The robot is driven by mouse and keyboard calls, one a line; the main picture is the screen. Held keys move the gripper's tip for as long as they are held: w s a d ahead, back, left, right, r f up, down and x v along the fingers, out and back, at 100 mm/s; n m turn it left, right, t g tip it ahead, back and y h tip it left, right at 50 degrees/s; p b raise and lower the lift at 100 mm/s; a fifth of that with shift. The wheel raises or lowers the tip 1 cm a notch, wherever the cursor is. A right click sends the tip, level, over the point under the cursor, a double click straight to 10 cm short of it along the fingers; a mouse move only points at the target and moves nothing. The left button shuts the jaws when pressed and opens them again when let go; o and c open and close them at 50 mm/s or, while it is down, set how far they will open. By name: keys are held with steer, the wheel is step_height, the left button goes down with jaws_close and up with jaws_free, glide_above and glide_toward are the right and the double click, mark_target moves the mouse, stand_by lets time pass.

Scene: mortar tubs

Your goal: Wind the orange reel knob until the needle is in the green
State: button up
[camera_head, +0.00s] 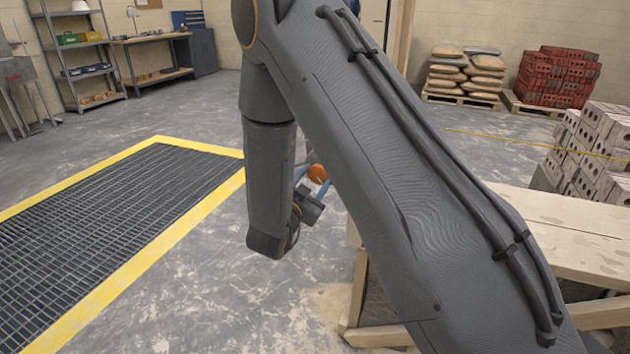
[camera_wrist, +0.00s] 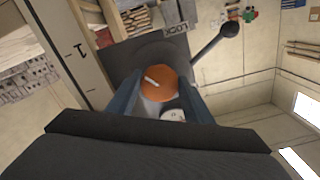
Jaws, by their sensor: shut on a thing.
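The orange reel knob (camera_wrist: 159,85) is in the middle of the wrist view, with a pale mark slanting across its face. My gripper (camera_wrist: 160,95) has one blue-grey finger on each side of the knob and is shut on it. In the head view the knob (camera_head: 317,173) shows small beside my arm, with the gripper (camera_head: 316,182) around it. A white round dial (camera_wrist: 172,115) shows partly below the knob in the wrist view; its needle and any green band cannot be made out.
A wooden bench (camera_head: 560,225) stands right of my arm. A yellow-edged floor grate (camera_head: 120,210) lies left.

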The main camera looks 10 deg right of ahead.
steer(key=m+b, duration=0.1)
steer(key=m, duration=0.4)
steer(key=shift+m+b, duration=0.3)
steer(key=m+b, duration=0.2)
steer(key=m, duration=0.3)
steer(key=shift+a+r+m, duration=0.1)
steer(key=shift+r+m, duration=0.05)
steer(key=shift+m, duration=0.15)
steer(key=o, duration=1)
steer(key=shift+o, duration=0.2)
steer(key=v, duration=0.7)
steer(key=shift+s+a, duration=0.2)
steer(key=shift+s, duration=0.05)
